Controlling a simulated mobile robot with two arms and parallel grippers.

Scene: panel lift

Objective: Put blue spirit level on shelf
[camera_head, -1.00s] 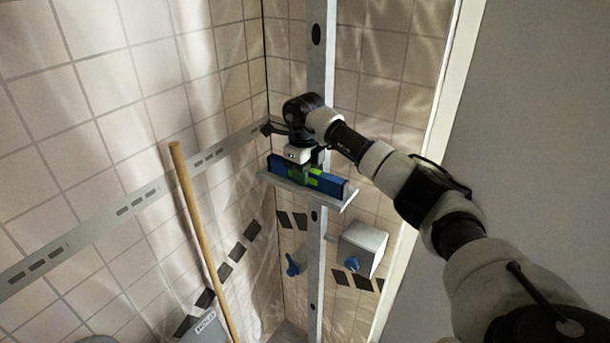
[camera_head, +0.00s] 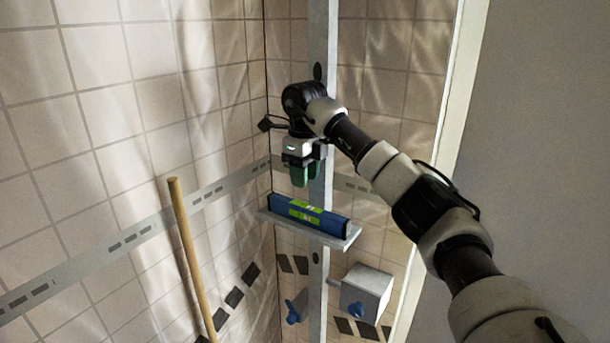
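The blue spirit level (camera_head: 330,222), with a bright green middle, stands lengthwise on the small light-grey shelf (camera_head: 283,225). The shelf is fixed at the vertical metal rail in the wall corner. My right gripper (camera_head: 304,184) is above the level, pointing down and apart from it. Its greenish fingers hold nothing; a gap between them is hard to make out, but the level is free of them. My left gripper is not in view.
A wooden pole (camera_head: 190,255) leans at the left wall. A grey box (camera_head: 366,293) and a blue valve handle (camera_head: 294,311) are below the shelf. The vertical rail (camera_head: 317,270) runs close behind my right gripper. Tiled walls close in the corner.

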